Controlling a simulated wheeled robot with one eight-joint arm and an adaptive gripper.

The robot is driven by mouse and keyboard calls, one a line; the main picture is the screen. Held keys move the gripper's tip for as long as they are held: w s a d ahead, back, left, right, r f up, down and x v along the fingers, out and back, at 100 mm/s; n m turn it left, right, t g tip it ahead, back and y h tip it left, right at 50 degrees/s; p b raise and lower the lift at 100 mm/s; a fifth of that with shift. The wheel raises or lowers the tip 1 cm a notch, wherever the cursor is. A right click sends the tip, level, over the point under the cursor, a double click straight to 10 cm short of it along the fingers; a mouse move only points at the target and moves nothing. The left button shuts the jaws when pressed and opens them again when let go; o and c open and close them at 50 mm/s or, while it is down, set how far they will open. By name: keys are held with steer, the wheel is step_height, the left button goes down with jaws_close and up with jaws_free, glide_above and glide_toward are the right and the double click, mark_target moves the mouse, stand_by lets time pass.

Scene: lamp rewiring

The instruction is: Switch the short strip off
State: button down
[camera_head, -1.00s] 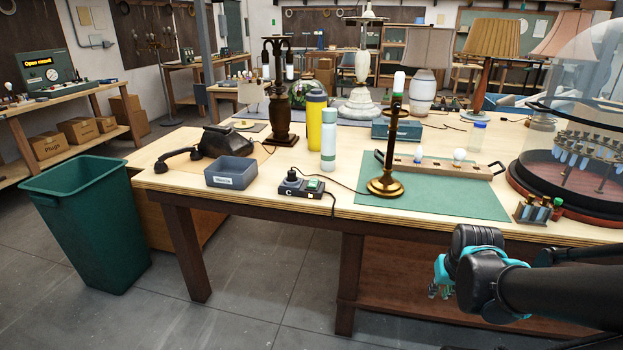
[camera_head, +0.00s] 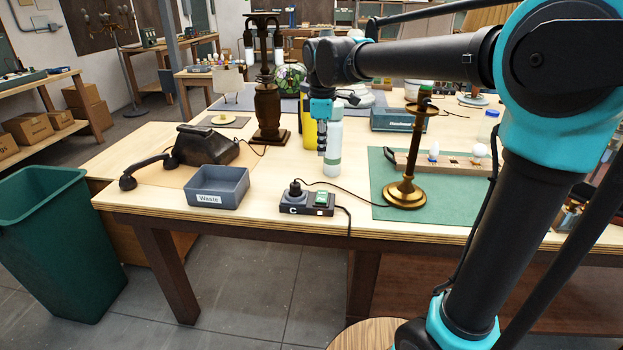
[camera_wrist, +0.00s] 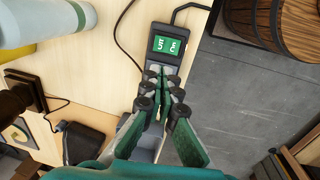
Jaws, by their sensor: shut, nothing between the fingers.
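The short strip (camera_head: 293,209) is a dark block marked "C" near the table's front edge. A black plug (camera_head: 296,188) stands in its left end, and a green switch (camera_head: 321,198) is on its right part. The green switch also shows in the wrist view (camera_wrist: 167,46), with white lettering too small to read surely. My gripper (camera_head: 322,150) points down above the strip, in front of the white bottle. In the wrist view my gripper (camera_wrist: 161,72) is shut and empty, its tips beside the switch in the picture. The fingers hide the strip's plug end there.
A white bottle (camera_head: 333,155) and a yellow flask (camera_head: 309,132) stand behind the strip. A grey waste bin (camera_head: 218,188) is left of it, a brass lamp (camera_head: 404,190) on a green mat (camera_head: 455,203) right. A cord runs between strip and lamp.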

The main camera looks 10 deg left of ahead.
mark_target(321, 193)
steer(key=shift+a, duration=0.15)
steer(key=f, duration=0.4)
steer(key=w+f, duration=0.1)
steer(key=f, duration=0.8)
steer(key=shift+w+f, duration=0.35)
steer(key=shift+f, duration=0.05)
steer(key=shift+w+f, duration=0.15)
steer(key=shift+f, duration=0.15)
